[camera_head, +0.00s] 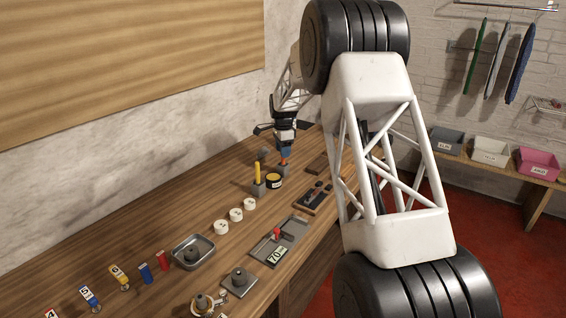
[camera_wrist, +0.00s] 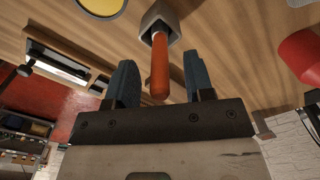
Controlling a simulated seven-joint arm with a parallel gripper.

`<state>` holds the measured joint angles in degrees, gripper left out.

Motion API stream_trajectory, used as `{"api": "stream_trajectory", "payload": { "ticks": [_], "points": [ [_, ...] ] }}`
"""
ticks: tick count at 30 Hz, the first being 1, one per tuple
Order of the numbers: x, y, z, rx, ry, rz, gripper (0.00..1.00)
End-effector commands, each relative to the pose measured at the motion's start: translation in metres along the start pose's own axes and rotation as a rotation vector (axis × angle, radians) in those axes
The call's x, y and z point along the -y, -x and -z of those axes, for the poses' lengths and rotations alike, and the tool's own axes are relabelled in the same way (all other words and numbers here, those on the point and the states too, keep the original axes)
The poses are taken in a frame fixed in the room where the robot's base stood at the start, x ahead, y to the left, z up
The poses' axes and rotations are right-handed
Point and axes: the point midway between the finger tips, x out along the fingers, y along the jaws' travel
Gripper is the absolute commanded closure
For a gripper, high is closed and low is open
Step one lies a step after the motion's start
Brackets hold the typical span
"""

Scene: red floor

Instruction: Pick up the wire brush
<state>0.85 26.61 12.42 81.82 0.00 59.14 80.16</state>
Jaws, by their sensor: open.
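A red-orange handle (camera_wrist: 159,72) stands in a grey square holder (camera_wrist: 158,20) in the wrist view. It looks like the wire brush's handle, but no bristles show, so I cannot be sure. In the head view the red handle (camera_head: 283,161) is small, just below my gripper (camera_head: 286,151). In the wrist view my gripper (camera_wrist: 161,76) is open, with one blue finger on each side of the handle. Whether either finger touches the handle is not clear. The lower end is hidden in the holder.
A dark tray (camera_head: 312,198) lies nearer the bench's front edge. Several white rolls, a metal tray (camera_head: 194,252) and small parts cover the nearer bench.

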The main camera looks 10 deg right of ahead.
Motion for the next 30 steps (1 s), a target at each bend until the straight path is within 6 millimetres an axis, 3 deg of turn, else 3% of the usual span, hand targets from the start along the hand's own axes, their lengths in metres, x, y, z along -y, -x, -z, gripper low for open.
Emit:
{"api": "stream_trajectory", "payload": {
  "ticks": [6,21,30],
  "points": [
    [-0.0002,-0.0112,-0.0001,0.000,0.000,-0.001,0.52],
    [-0.0001,-0.0109,0.0000,0.000,0.000,0.000,0.52],
    [-0.0001,-0.0108,-0.0001,0.000,0.000,0.000,0.96]
  ]
}}
